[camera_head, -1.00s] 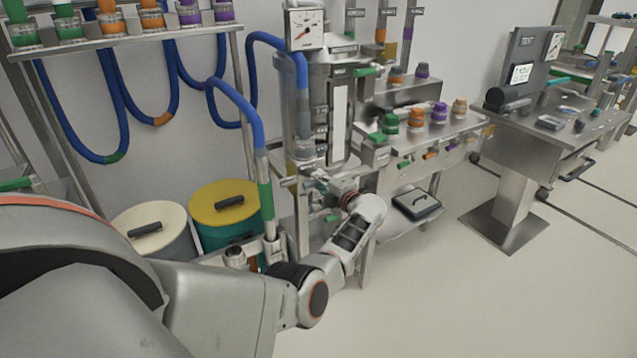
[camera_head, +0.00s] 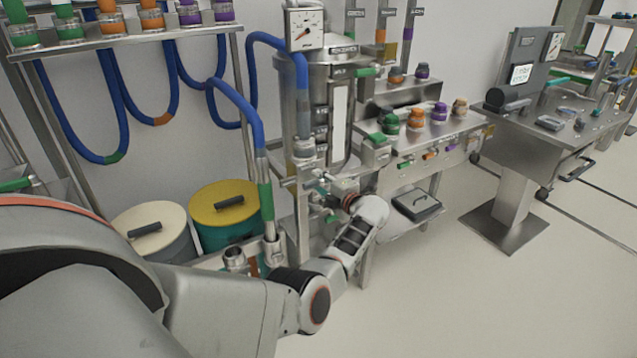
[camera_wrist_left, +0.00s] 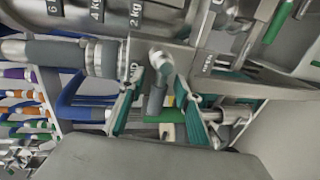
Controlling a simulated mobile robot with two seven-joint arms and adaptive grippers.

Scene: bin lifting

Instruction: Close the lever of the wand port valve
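The wand port valve (camera_head: 307,180) is on the front of the steel column, below where the blue hose's fitting ends. In the left wrist view, a grey lever (camera_wrist_left: 156,92) hangs from the metal body below a label plate with partly hidden lettering. My left gripper (camera_head: 321,196) is at the valve. In the left wrist view my left gripper (camera_wrist_left: 160,118) has its two green-padded fingers apart, one on each side of the lever. I cannot tell whether either finger touches it. The big grey gripper body hides the lower part of that view. My right gripper is not in view.
A blue hose with a green-banded wand (camera_head: 264,190) stands left of the valve. Yellow-lidded (camera_head: 222,203) and cream-lidded (camera_head: 150,222) bins are behind my arm. A steel bench (camera_head: 430,135) with coloured caps stands to the right. The floor at front right is clear.

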